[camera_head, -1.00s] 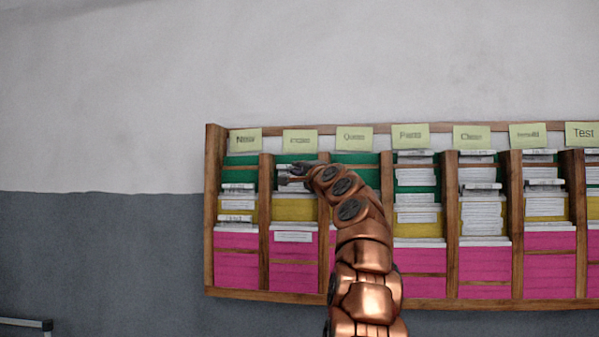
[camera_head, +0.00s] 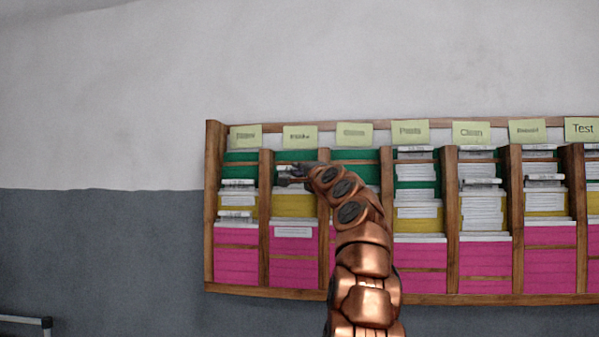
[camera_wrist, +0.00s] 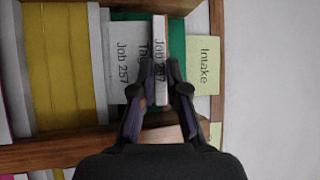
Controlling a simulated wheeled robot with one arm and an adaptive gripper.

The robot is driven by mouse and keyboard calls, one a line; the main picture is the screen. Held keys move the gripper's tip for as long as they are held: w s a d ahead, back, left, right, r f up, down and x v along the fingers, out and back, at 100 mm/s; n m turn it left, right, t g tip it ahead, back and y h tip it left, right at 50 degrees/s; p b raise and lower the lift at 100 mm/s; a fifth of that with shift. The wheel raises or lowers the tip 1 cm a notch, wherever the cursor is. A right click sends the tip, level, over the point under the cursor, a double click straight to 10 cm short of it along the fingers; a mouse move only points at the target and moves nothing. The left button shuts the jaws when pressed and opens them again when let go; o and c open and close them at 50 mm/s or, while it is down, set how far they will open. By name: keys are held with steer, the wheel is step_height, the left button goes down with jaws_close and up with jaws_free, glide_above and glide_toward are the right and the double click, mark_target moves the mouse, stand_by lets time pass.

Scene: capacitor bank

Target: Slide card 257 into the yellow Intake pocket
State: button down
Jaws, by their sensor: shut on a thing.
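My gripper (camera_wrist: 160,90) is shut on a white card, card 257 (camera_wrist: 160,40), in the wrist view. Its narrow strip reads "Job 257", and a pale face beside it (camera_wrist: 125,50) also reads "Job 257". The card is in front of the green pocket (camera_wrist: 177,30) in the Intake column. The yellow Intake pocket (camera_head: 293,207) is just below my gripper (camera_head: 284,174) in the head view; it shows at left in the wrist view (camera_wrist: 60,60). Whether the card touches any pocket is unclear.
The Intake label (camera_wrist: 203,65) is above the column. Wooden dividers (camera_head: 265,220) flank it. White card tops stand in the yellow pocket's mouth, and pink pockets (camera_head: 293,262) sit below. Other columns to the right hold many cards. The wall at left is clear.

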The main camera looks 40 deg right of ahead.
steer(key=shift+f+b, duration=1.45)
steer(key=shift+f, duration=0.1)
steer(key=c, duration=1.1)
jaws_free()
steer(key=shift+s, duration=0.15)
